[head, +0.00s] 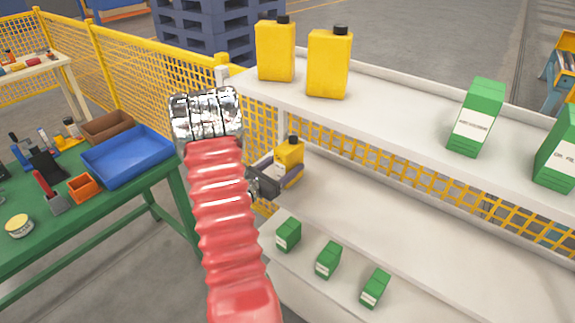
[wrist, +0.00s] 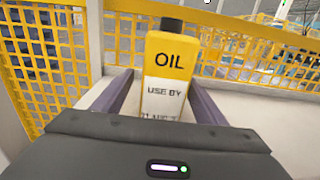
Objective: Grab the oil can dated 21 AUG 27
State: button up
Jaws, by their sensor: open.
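A yellow oil can (wrist: 168,68) with a black cap stands upright on the middle shelf in the wrist view. Its label reads OIL, USE BY and a partly hidden date that looks like 21 AUG; the year is cut off by my gripper. The same can (head: 291,155) shows in the head view at the left end of that shelf. My gripper (wrist: 160,98) is open, with one finger on each side of the can. I cannot tell whether the fingers touch it. Two more yellow cans, a left one (head: 275,52) and a right one (head: 329,64), stand on the top shelf, their dates unseen.
Green boxes stand on the top shelf (head: 400,112) and the bottom shelf. A yellow mesh fence (head: 130,75) runs behind the shelves. A green workbench (head: 100,205) with a blue tray (head: 128,156) is at left. The middle shelf right of the can is clear.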

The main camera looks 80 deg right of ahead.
aim_at(296, 158)
jog(key=shift+f+x, duration=0.2)
jog(key=shift+x, duration=2.45)
jog(key=shift+s, duration=0.1)
jog(key=shift+a, duration=0.1)
jog(key=shift+c, duration=0.2)
jog(key=shift+r, duration=0.1)
grip_shut()
